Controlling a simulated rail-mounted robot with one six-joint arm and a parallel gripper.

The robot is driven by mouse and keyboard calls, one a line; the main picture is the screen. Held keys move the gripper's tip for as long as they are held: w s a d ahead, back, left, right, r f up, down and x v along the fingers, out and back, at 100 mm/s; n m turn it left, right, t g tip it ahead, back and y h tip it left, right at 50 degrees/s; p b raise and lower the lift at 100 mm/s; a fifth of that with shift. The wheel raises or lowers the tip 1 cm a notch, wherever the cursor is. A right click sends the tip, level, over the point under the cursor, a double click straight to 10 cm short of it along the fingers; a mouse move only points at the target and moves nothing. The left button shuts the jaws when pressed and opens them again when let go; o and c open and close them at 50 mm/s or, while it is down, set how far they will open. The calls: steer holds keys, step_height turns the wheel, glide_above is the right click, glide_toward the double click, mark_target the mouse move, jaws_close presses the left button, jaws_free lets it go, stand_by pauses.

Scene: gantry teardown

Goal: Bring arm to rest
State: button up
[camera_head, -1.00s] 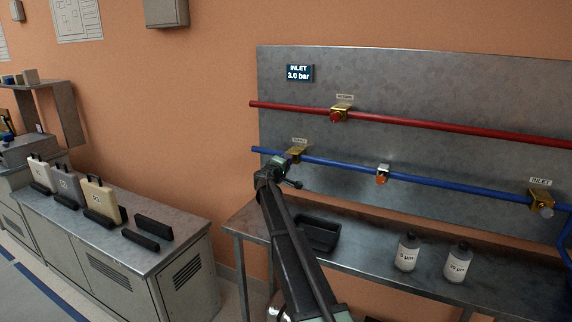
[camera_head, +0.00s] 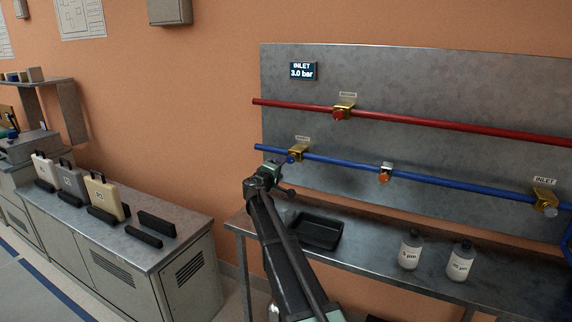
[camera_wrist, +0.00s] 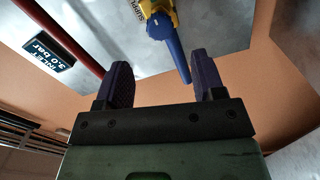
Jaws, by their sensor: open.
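My gripper (camera_head: 282,162) is at the end of my raised arm, in front of the left end of the blue pipe (camera_head: 345,161). In the wrist view its two dark fingers (camera_wrist: 162,78) are spread apart with nothing held between them. A brass fitting (camera_head: 299,152) on the blue pipe is just beyond the gripper. The wrist view shows a yellow fitting (camera_wrist: 151,7) with a blue part (camera_wrist: 172,42) that reaches toward the gap between the fingers; whether it touches the right finger I cannot tell.
The metal panel (camera_head: 400,80) carries a red pipe (camera_head: 430,123) above the blue one. The bench below holds a black tray (camera_head: 318,232) and two bottles (camera_head: 411,250) (camera_head: 460,262). A left cabinet (camera_head: 150,255) holds several cases and black holders.

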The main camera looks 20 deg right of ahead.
steer(key=v, duration=0.2)
steer(key=shift+s+a, duration=0.2)
steer(key=shift+a, duration=0.05)
steer(key=s+a+f+m+g+y+p, duration=0.1)
steer(key=s+a+f+m+g+y, duration=0.25)
steer(key=s, duration=0.65)
steer(key=s+f+m+g+y+p, duration=0.1)
steer(key=s+f+m+g, duration=0.1)
steer(key=s+f+g, duration=0.6)
steer(key=s+a+y+p, duration=0.2)
steer(key=s+a+y, duration=0.2)
steer(key=s, duration=0.9)
steer(key=s+a+y+p, duration=0.2)
steer(key=s+a+y, duration=0.3)
steer(key=s+a, duration=0.6)
steer(key=shift+s+r, duration=0.15)
steer(key=shift+s, duration=0.85)
